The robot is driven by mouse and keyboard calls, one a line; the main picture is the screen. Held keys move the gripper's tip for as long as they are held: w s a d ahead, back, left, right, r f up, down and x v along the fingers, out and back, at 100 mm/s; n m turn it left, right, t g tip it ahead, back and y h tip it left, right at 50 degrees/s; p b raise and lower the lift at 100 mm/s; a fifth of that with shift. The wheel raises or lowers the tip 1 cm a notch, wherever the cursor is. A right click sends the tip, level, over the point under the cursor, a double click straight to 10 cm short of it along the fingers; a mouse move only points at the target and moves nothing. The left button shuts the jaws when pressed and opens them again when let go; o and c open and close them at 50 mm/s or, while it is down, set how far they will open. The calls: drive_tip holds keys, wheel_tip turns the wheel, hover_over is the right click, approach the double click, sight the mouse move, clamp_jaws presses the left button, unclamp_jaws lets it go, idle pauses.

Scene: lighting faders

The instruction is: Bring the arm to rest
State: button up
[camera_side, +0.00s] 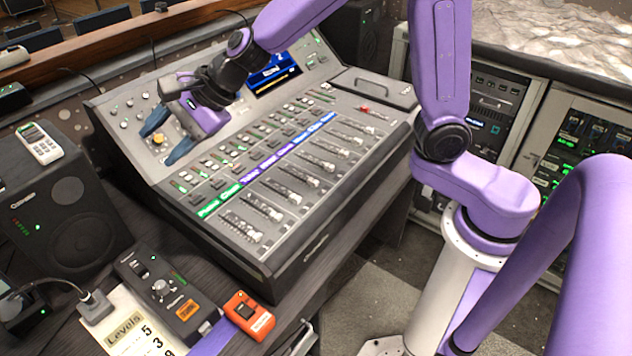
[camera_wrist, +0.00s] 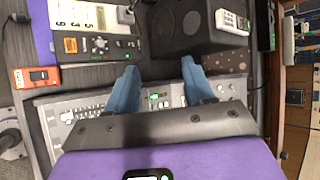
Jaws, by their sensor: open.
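My gripper (camera_side: 168,137) is open and empty above the upper left part of the lighting console (camera_side: 296,222) in the side view. Its two blue fingers are spread apart. In the wrist view the fingers of my gripper (camera_wrist: 160,82) are also apart, with the console (camera_wrist: 60,116) beneath and partly hidden by the gripper body. The console carries a row of faders with green, purple and blue labels. My purple arm reaches over the console from the right.
A black speaker (camera_side: 65,205) with a white remote (camera_side: 40,143) on top stands left. A small control box (camera_side: 165,286), a paper sheet (camera_side: 128,327) and an orange device (camera_side: 248,315) lie in front. Equipment racks (camera_side: 497,100) stand at the right.

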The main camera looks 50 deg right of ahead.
drive_tip(key=s+d+f+n+g+h, duration=0.1)
drive_tip(key=s+d+n+g, duration=0.2)
drive_tip(key=s+n, duration=0.6)
drive_tip(key=s+d+f+n+g, duration=0.2)
drive_tip(key=s+d+n+g, duration=0.15)
drive_tip(key=s+n, duration=0.6)
drive_tip(key=s+d+f+n+h, duration=0.2)
drive_tip(key=s+d+n+h, duration=0.3)
drive_tip(key=s+d+n, duration=0.4)
drive_tip(key=s+d, duration=0.3)
drive_tip(key=d, duration=0.3)
drive_tip(key=shift+s+d+f+h, duration=0.25)
drive_tip(key=shift+s+d+h, duration=0.05)
drive_tip(key=shift+d, duration=0.1)
